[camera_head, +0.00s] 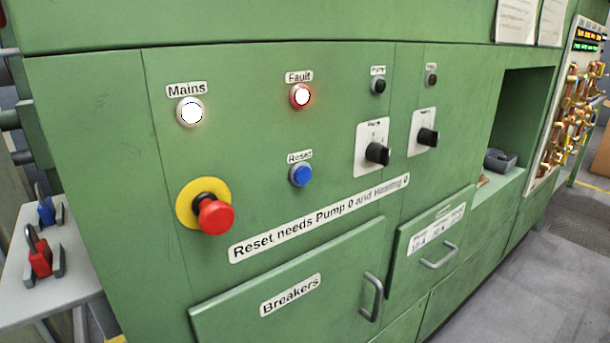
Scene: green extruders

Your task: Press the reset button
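The reset button (302,174) is a round blue button on the green panel (110,160), under a label "Reset". Above it the round "Fault" lamp (300,96) glows white with a red rim. A white "Mains" lamp (191,112) is lit at the left. Two black rotary knobs sit on white plates to the right, the pump knob (377,154) and another knob (428,137); their exact settings are too small to read. A label (320,219) reads "Reset needs Pump 0 and Heating 0". Neither of my grippers shows in the view.
A red emergency stop (215,215) on a yellow disc sticks out left of the label. A grey side table (70,292) holds red and blue padlocks. Floor is clear at right.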

